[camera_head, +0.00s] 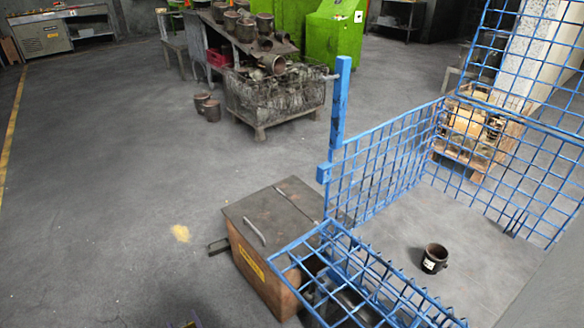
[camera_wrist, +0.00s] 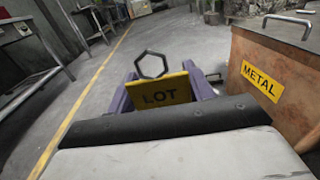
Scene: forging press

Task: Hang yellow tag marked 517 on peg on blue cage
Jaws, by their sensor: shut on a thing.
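A yellow tag (camera_wrist: 160,95) with a dark hexagonal ring on top is in the wrist view. "LOT" is readable on it; its lower part is hidden and no 517 shows. My gripper (camera_wrist: 167,84) has purple fingers and is shut on the tag, with the ring standing above. The blue cage (camera_head: 385,165) of wire mesh fills the right of the head view. A thin grey peg (camera_head: 331,77) sticks out left near the top of its tall blue post (camera_head: 339,105). At the head view's bottom edge, only a sliver of purple shows, left of the cage.
A brown box (camera_head: 262,268) with a grey lid and handle stands beside the cage; its yellow METAL label (camera_wrist: 262,83) shows in the wrist view. A dark cup (camera_head: 434,258) sits inside the cage. A wire bin (camera_head: 275,97) of scrap stands behind. Floor at left is clear.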

